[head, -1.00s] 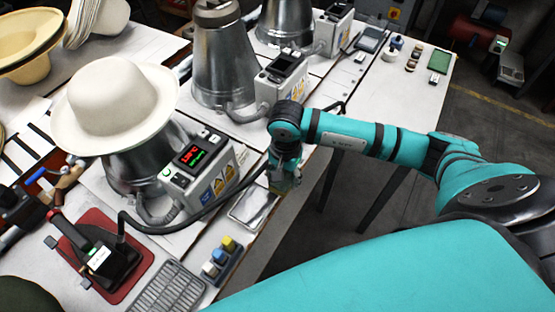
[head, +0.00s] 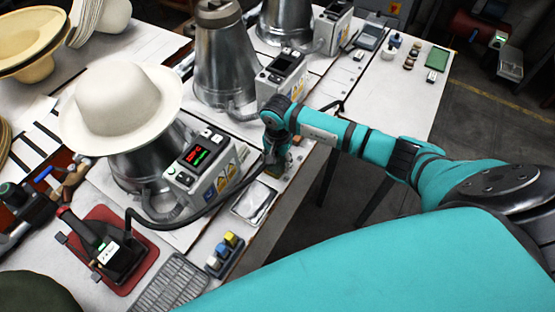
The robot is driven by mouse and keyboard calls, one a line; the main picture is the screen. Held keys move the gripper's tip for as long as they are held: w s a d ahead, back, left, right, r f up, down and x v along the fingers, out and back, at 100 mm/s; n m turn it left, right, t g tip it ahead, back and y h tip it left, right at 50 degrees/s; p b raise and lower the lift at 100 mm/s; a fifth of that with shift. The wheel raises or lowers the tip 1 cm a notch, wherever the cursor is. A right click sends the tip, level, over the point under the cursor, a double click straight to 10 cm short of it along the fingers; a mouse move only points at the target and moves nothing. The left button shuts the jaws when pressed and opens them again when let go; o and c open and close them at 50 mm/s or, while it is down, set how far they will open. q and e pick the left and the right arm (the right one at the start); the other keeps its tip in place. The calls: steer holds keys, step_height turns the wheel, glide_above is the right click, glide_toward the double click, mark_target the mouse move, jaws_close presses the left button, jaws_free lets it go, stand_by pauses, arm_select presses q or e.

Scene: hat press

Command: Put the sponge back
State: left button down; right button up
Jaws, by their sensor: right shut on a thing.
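My right gripper (head: 277,163) hangs from the teal arm at the table's right edge, beside the nearest control box. It is shut on a small yellowish-green thing, which looks like the sponge (head: 285,163); the fingers hide much of it. A shallow metal tray (head: 246,213) lies on the table just below the gripper in the picture. I cannot tell whether the sponge touches the table. My left gripper is not in view.
A white hat (head: 120,105) sits on the nearest metal press, with its control box (head: 200,170) and a black cable between it and my gripper. An iron (head: 110,255) stands on a red mat (head: 130,283). Small coloured bottles (head: 225,250) stand near the front edge.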

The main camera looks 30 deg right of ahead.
mark_target(278, 160)
steer(key=shift+f, duration=0.2)
steer(key=o, duration=1)
steer(key=shift+r, duration=0.2)
steer(key=shift+r, duration=0.2)
steer(key=shift+r+b, duration=1.6)
steer(key=shift+r, duration=4.25)
